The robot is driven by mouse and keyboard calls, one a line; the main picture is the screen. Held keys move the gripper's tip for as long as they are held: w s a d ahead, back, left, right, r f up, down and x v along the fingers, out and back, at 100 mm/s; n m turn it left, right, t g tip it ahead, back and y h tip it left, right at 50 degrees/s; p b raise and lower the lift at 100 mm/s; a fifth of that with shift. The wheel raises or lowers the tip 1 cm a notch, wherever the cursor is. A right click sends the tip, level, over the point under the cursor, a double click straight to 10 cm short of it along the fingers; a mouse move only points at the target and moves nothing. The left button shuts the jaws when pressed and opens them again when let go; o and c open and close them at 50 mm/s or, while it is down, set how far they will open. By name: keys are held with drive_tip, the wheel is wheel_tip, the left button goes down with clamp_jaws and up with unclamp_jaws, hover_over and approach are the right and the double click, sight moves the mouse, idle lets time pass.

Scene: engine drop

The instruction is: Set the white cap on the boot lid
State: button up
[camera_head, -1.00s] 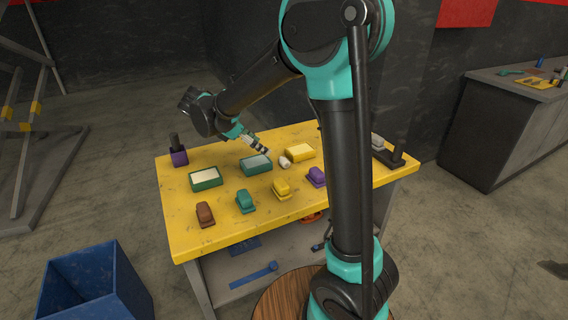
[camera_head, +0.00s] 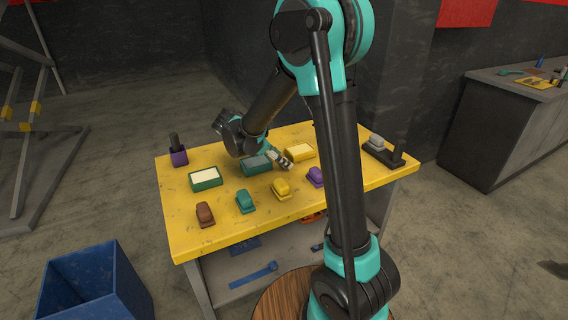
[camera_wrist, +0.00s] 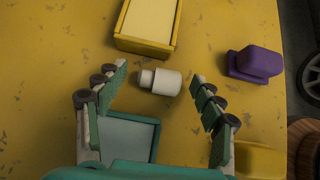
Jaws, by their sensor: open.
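The white cap (camera_wrist: 162,81) is a short cylinder with a narrower neck. It lies on its side on the yellow table, in the gap between my fingertips in the wrist view. My gripper (camera_wrist: 159,76) is open, with one finger on each side of the cap and neither visibly touching it. In the head view my gripper (camera_head: 281,159) covers most or all of the cap. I cannot tell which part is the boot lid. A grey-topped teal box (camera_head: 256,165) and a yellow box with a pale top (camera_head: 300,152) lie close to the gripper.
A green box (camera_head: 206,179) is at left. Brown (camera_head: 205,213), teal (camera_head: 245,202), yellow (camera_head: 282,187) and purple (camera_head: 316,176) stepped blocks line the front. A purple holder (camera_head: 179,152) stands at the back left. A grey block (camera_head: 376,141) sits on a dark stand at right.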

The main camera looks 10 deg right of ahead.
drive_tip(key=c, duration=1.4)
drive_tip(key=shift+r, duration=0.1)
